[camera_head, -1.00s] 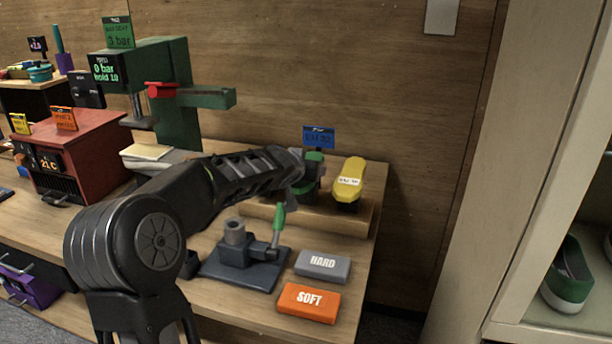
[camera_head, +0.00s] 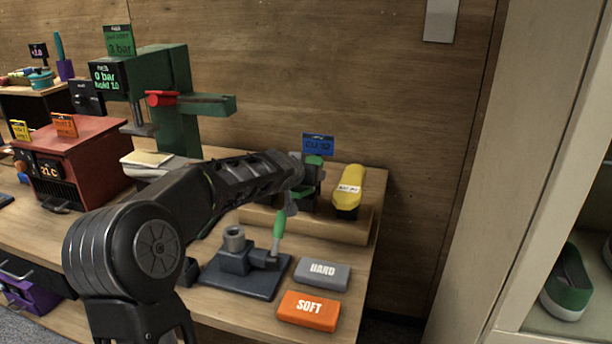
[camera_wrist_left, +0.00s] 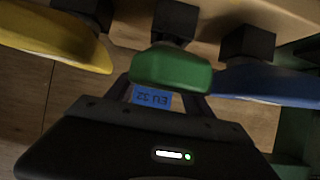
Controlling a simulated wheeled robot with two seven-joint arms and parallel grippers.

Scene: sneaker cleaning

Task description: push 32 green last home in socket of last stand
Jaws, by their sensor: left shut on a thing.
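The green last (camera_head: 314,160) is at the wooden rack, in front of a blue EU 32 sign (camera_head: 318,144). It fills the middle of the left wrist view (camera_wrist_left: 172,70), below a dark post. My left gripper (camera_head: 298,192) is shut on it, with a finger on either side in the wrist view. My arm hides much of the last and its post in the head view. The last stand (camera_head: 243,272) stands on the table front, its grey round socket (camera_head: 233,236) open upward and empty. A green-handled lever (camera_head: 279,229) rises at its right. My right gripper is not in view.
A yellow last (camera_head: 349,186) is on the rack (camera_head: 345,230), right of the green one. A blue last (camera_wrist_left: 270,84) shows in the wrist view. HARD (camera_head: 322,275) and SOFT (camera_head: 308,310) blocks lie right of the stand. A green press (camera_head: 180,120) stands behind my arm.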

